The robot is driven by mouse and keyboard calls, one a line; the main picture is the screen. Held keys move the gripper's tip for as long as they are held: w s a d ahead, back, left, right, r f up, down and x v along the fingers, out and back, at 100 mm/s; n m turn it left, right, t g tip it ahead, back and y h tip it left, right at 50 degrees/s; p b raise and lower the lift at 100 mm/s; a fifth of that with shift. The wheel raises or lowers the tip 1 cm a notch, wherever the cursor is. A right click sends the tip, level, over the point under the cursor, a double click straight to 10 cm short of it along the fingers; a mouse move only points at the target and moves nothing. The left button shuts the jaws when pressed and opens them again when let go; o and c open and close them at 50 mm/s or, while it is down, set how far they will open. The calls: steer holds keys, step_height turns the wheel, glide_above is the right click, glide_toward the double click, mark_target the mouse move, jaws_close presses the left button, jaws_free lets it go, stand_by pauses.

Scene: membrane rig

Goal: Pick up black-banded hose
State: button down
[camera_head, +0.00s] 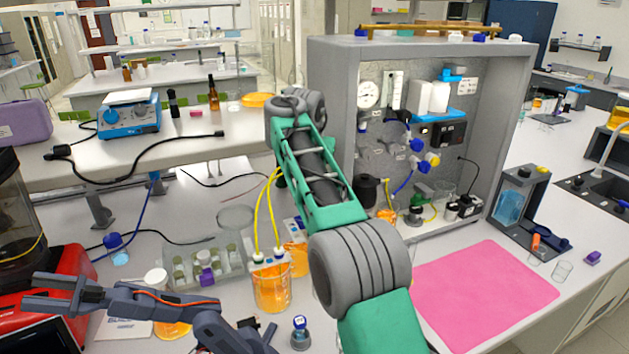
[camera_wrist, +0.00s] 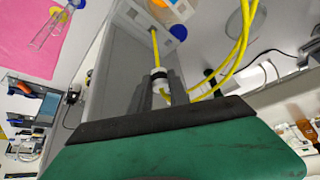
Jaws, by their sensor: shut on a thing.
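In the wrist view my gripper (camera_wrist: 158,88) is shut on the white end fitting of the black-banded hose (camera_wrist: 159,74). A dark band shows around the fitting, and a yellow tube runs up from it. In the head view my arm reaches toward the left side of the grey rig cabinet and hides the gripper and the held end. Two yellow tubes (camera_head: 260,215) curve from behind my arm down to white fittings over a beaker of orange liquid (camera_head: 272,292). Yellow tubing also loops at the right in the wrist view (camera_wrist: 242,55).
The grey rig cabinet (camera_head: 322,75) stands just right of my arm, with gauges and tubing inside. A pink mat (camera_head: 485,292) lies at the front right. A vial rack (camera_head: 205,268) and a dark small robot arm (camera_head: 150,305) are at the left front.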

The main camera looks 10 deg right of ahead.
steer(key=s+a+b, duration=0.3)
steer(key=s, duration=0.5)
steer(key=s+a+b, duration=0.3)
steer(key=s+a, duration=0.1)
steer(key=s, duration=0.4)
steer(key=shift+s+b, duration=0.35)
steer(key=shift+b, duration=0.05)
steer(key=c, duration=1.8)
jaws_free()
steer(key=shift+f, duration=0.1)
jaws_close()
steer(key=shift+r+p, duration=0.75)
steer(key=shift+p, duration=0.1)
steer(key=shift+d, duration=0.1)
